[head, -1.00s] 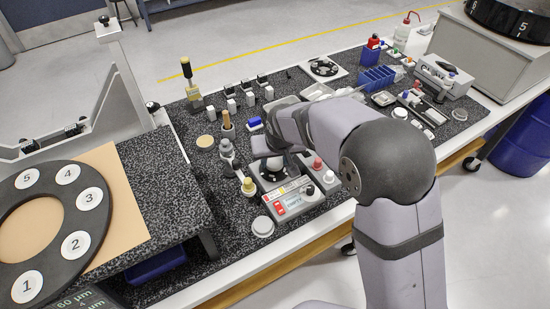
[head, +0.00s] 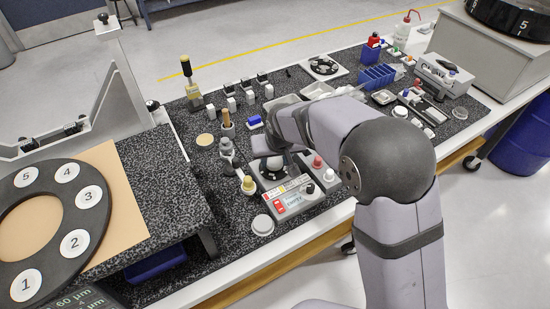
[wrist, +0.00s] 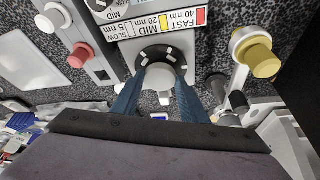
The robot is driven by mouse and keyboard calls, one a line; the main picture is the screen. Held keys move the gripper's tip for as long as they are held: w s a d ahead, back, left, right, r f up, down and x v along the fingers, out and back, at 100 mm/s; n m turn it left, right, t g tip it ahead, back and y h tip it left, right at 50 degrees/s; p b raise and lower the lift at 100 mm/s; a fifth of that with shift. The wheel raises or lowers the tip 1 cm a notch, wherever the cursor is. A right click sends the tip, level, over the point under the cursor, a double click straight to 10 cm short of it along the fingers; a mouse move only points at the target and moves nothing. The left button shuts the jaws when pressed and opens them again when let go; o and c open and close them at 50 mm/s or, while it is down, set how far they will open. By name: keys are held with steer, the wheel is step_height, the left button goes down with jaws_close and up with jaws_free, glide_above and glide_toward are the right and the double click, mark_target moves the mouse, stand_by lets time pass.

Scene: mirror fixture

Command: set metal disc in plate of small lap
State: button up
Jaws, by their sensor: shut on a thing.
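The small lap (head: 288,196) is a grey box with a coloured label panel, near the front edge of the bench. Its round dark plate (wrist: 146,58) with white marks shows in the wrist view. My gripper (wrist: 162,98) has its two blue fingers closed around a grey round metal piece (wrist: 161,76), which looks like the metal disc. The piece is over the plate; I cannot tell whether it touches it. In the head view my arm hides the fingers and part of the lap.
A yellow-capped post (wrist: 262,57) stands close beside the lap. A red knob (wrist: 81,55) and a white knob (wrist: 53,17) are on its other side. A pale round lid (head: 263,225) lies in front. The numbered ring (head: 75,213) is at the left.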

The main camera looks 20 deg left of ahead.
steer(key=shift+f+b, duration=0.4)
steer(key=shift+f, duration=0.1)
stand_by(1.2)
steer(key=o, duration=1.6)
steer(key=shift+r, duration=0.15)
steer(key=shift+r+p, duration=2.6)
steer(key=shift+r, duration=0.8)
steer(key=shift+d, duration=0.1)
steer(key=s+d+m+g+h, duration=0.15)
steer(key=s+d, duration=0.25)
steer(key=d, duration=0.6)
steer(key=s+d+m+g, duration=0.15)
steer(key=s+d, duration=0.35)
steer(key=d, duration=0.5)
steer(key=s+d, duration=0.3)
steer(key=s, duration=0.1)
steer(key=s+d+f+m, duration=0.1)
steer(key=s+d, duration=0.2)
steer(key=s, duration=0.2)
steer(key=s+d+f+m+g, duration=0.1)
steer(key=s+d, duration=0.2)
steer(key=s, duration=0.1)
steer(key=shift+s+d+f+h+b, duration=0.15)
steer(key=shift+d+h+b, duration=0.1)
steer(key=shift+b, duration=0.15)
